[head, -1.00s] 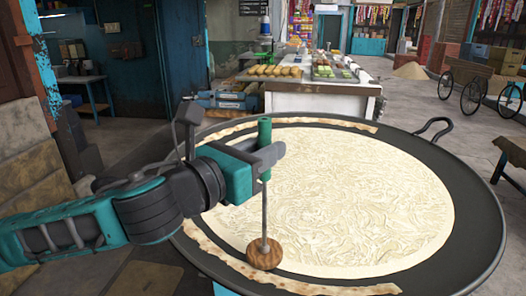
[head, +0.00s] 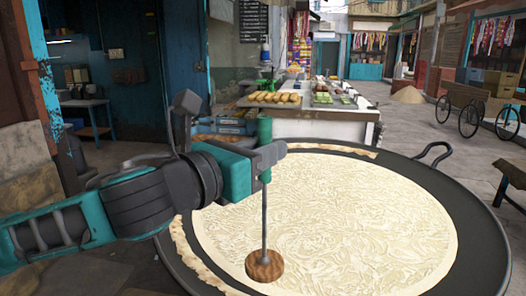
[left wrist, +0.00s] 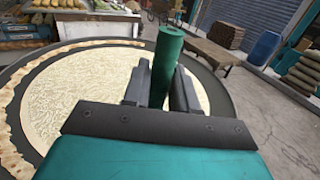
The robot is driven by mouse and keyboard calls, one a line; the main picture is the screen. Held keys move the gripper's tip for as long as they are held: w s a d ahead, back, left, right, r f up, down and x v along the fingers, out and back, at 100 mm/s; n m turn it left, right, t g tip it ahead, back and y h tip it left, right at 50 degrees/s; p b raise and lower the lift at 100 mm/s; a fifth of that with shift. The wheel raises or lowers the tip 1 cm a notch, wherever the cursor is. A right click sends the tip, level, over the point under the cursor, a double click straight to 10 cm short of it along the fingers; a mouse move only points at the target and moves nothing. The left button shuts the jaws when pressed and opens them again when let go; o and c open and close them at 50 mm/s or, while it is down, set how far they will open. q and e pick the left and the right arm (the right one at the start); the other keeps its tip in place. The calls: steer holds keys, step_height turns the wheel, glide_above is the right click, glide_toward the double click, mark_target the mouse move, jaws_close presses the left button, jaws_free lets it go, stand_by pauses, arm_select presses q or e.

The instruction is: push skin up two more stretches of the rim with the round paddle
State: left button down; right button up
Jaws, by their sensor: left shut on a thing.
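A wide dark pan (head: 485,215) holds pale, wrinkled milk (head: 345,200). Strips of browned skin (head: 187,250) lie on the rim along the left side and the back; the rim skin also shows in the left wrist view (left wrist: 14,88). My left gripper (head: 268,152) is shut on the green handle of the round paddle (head: 265,265). The paddle's thin shaft hangs upright, and its round wooden disc is at the milk's near left edge, just inside the rim. Whether the disc touches the milk I cannot tell. The handle stands between the fingers in the left wrist view (left wrist: 162,68). My right gripper is not in view.
The pan has a loop handle (head: 434,152) at its back right. A white counter (head: 325,126) with trays of sweets stands behind the pan. Carts and a wooden table (head: 512,172) stand at the right.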

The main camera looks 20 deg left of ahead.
mark_target(260, 129)
arm_select(q)
steer(key=shift+r, duration=0.15)
steer(key=shift+r, duration=1.65)
